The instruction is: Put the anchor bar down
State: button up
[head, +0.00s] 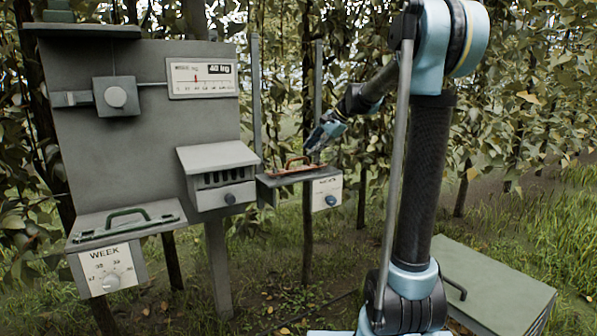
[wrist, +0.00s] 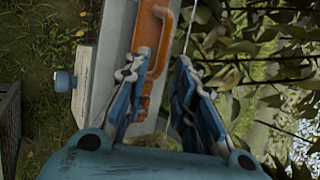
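No part carries a readable anchor bar label. The likeliest match is the orange-red bar with a raised handle (head: 292,168), lying flat on the small grey box (head: 266,181) in the head view. In the wrist view the orange bar (wrist: 157,62) runs up the picture on the grey box top, partly hidden by the left finger. My gripper (head: 322,132) is above and right of the bar in the head view, apparently apart from it. In the wrist view my gripper (wrist: 160,95) has its fingers spread, with nothing clearly held between them.
A blue knob (head: 331,200) juts from the small box front. Leafy branches (wrist: 255,50) crowd the gripper's right side. A green case (head: 495,285) is at lower right.

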aim_at(304, 167)
jog(key=shift+x, duration=2.85)
grip_shut()
